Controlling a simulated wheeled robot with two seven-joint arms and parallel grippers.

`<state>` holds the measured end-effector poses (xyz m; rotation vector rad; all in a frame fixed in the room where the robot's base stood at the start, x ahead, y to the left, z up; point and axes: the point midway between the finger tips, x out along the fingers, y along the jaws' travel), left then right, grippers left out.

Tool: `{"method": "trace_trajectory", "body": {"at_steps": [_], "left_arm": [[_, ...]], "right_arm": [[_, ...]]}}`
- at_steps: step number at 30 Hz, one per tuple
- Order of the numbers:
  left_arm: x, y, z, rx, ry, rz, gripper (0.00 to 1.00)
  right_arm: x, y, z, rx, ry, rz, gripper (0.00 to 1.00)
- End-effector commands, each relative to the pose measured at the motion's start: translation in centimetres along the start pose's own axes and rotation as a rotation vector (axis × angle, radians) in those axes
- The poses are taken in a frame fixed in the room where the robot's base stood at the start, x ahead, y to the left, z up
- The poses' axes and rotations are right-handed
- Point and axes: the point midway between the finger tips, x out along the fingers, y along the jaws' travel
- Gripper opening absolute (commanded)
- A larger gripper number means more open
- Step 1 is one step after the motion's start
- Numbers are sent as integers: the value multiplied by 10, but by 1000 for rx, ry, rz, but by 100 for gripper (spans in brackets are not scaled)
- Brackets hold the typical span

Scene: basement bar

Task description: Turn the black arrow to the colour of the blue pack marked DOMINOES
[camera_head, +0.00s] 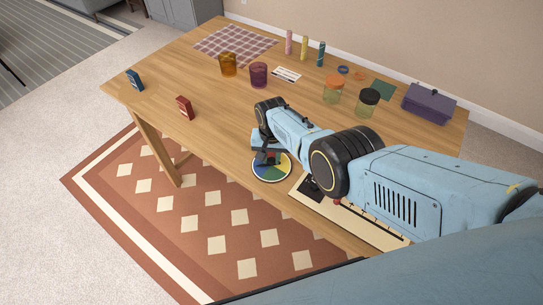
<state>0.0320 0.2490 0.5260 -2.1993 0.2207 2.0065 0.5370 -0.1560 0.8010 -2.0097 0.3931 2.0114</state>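A round spinner disc (272,174) with coloured sectors, yellow, blue and green among them, lies near the front edge of the wooden table. My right arm comes in from the right, and my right gripper (265,157) is over the far part of the disc. The black arrow cannot be made out apart from the dark gripper parts there. Whether the gripper touches it or is open or shut cannot be told. A small blue pack (135,80) stands at the table's left end; its marking is too small to read. My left gripper is not in view.
A red pack (184,108) stands left of the spinner. Orange (228,64) and purple (258,75) cups, two jars (333,91) (367,103) and a purple box (427,104) stand farther back. A cream board (370,228) lies under my forearm. The table's left middle is clear.

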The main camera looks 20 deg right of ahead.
Motion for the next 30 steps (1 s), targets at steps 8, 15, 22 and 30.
{"method": "trace_trajectory", "body": {"at_steps": [8,15,22,30], "left_arm": [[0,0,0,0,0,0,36],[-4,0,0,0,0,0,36],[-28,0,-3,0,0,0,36],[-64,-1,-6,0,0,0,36]], "right_arm": [[0,0,0,-1,-1,0,45],[-4,0,0,-1,1,-1,45],[-33,0,0,-1,2,-1,45],[-86,0,0,-1,2,-1,45]]}}
